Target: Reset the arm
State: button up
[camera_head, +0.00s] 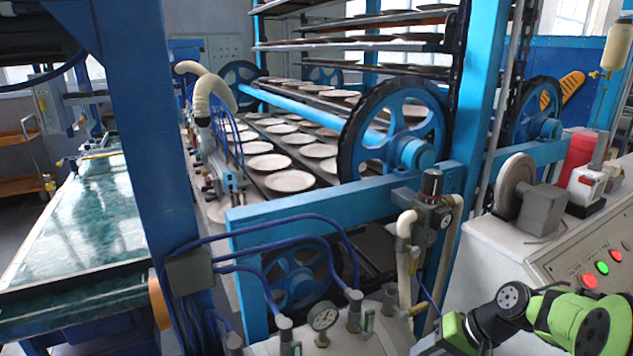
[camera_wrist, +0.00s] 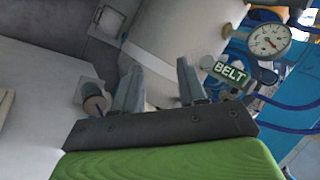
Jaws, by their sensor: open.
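My arm, green and black, shows at the lower right of the head view. Its end is low, beside the grey control cabinet (camera_head: 490,265), and the fingertips are not clear there. In the wrist view my gripper (camera_wrist: 160,85) is open, with two grey fingers apart and nothing between them. Behind the fingers is a pale rounded tank (camera_wrist: 175,45). A dark green label reading "BELT" (camera_wrist: 230,73) lies just right of the right finger. A small round knob-like part (camera_wrist: 95,102) is left of the left finger.
A pressure gauge (camera_head: 323,316) stands on the pale tank at the bottom middle, with blue hoses around it. The blue dryer frame (camera_head: 340,200) holds several plates. Red and green buttons (camera_head: 602,267) are on the cabinet panel, just above my arm.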

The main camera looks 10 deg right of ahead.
jog(key=s+a+r+n+h+p, duration=0.2)
jog(key=s+a+r+n+h, duration=0.15)
jog(key=s+a+r, duration=0.55)
jog(key=s+a+r+n+t+h+p, duration=0.1)
jog(key=s+a+r+t+h+p, duration=0.1)
jog(key=s+a+r, duration=0.2)
jog(key=s+r, duration=0.3)
jog(key=s, duration=0.2)
jog(key=shift+s, duration=0.4)
jog(key=shift+d, duration=0.1)
